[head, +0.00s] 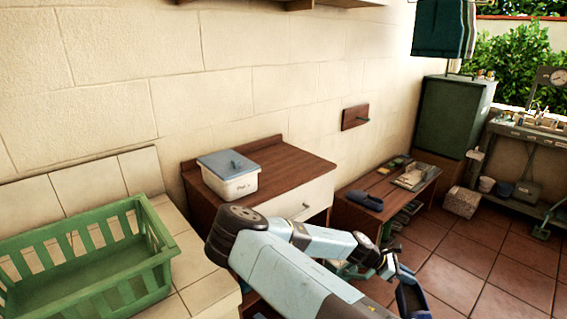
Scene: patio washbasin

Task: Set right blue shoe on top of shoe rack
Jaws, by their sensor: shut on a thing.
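The shoe rack (385,187) is a low brown wooden bench against the wall, right of the cabinet. A dark blue shoe (366,200) lies on its top at the near left end. My gripper (398,278) is in front of the rack, lower in the picture, shut on a second dark blue shoe (412,302). This held shoe hangs tilted below the gripper, over the tiled floor and apart from the rack. Its lower end is cut off by the picture edge. My arm hides part of the rack's lower front.
Other items (412,177) lie on the rack's far right end; its top middle looks clear. Several shoes sit below. A brown cabinet (290,158) bears a white box (230,185). A green crate (150,262) stands at left. The floor (465,240) is open at right.

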